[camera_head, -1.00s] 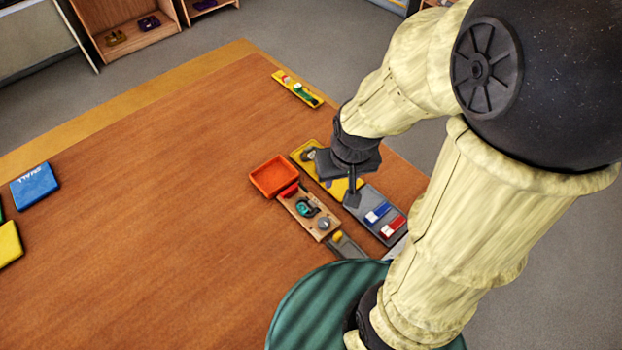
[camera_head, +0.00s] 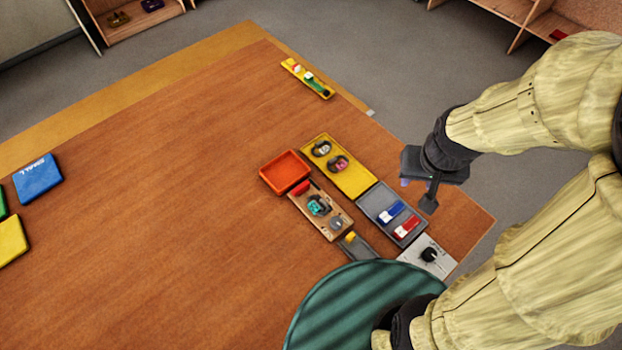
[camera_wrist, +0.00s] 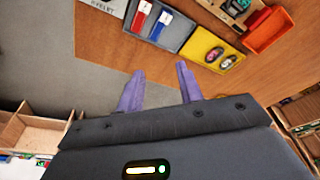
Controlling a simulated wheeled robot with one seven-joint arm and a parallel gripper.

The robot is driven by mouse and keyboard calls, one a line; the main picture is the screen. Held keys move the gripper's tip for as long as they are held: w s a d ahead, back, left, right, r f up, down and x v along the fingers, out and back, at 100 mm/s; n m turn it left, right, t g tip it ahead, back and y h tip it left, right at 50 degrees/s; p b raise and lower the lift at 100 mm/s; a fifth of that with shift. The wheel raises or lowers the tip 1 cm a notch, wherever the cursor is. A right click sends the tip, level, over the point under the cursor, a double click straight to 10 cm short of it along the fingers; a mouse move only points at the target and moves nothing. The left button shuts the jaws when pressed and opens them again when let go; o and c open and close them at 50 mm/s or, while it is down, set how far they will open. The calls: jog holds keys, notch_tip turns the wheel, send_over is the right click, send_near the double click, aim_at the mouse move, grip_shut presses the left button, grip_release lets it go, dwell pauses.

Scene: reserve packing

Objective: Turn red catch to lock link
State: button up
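A wooden board (camera_head: 329,228) on the table carries a red piece (camera_head: 300,188), a teal part (camera_head: 318,205) and a grey round knob (camera_head: 336,222). The red piece also shows in the wrist view (camera_wrist: 258,17). A red-and-white piece (camera_head: 406,227) lies beside a blue-and-white piece (camera_head: 390,211) in a grey tray (camera_head: 368,202). I cannot tell which red part is the catch, nor how it is turned. My gripper (camera_head: 418,184) hangs near the table's right edge, right of the grey tray. In the wrist view its purple fingers (camera_wrist: 159,70) are apart with nothing between them.
An orange tray (camera_head: 285,172) and a yellow tray (camera_head: 350,180) with two round parts adjoin the board. A white plate with a black knob (camera_head: 428,254) lies near the right corner. A green round surface (camera_head: 350,310) is in front. The table's middle is clear.

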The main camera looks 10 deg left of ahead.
jog(key=o, duration=0.5)
jog(key=shift+w, duration=0.1)
jog(key=o, duration=0.3)
jog(key=w+a+n, duration=0.1)
jog(key=w+a, duration=0.1)
jog(key=a, duration=0.1)
jog(key=w+a+n+g, duration=0.1)
jog(key=w+a+n, duration=0.1)
jog(key=a, duration=0.2)
jog(key=w+a+n+p, duration=0.1)
jog(key=w+a+n, duration=0.1)
jog(key=a, duration=0.2)
jog(key=shift+f, duration=0.2)
jog(key=shift+o, duration=0.2)
jog(key=a+f+n+g+p, duration=0.1)
jog(key=a+n, duration=0.3)
jog(key=a, duration=1)
jog(key=shift+w+a+f+n+g, duration=0.3)
jog(key=shift+w+a+f+n, duration=0.1)
jog(key=shift+f, duration=0.15)
jog(key=shift+d, duration=0.1)
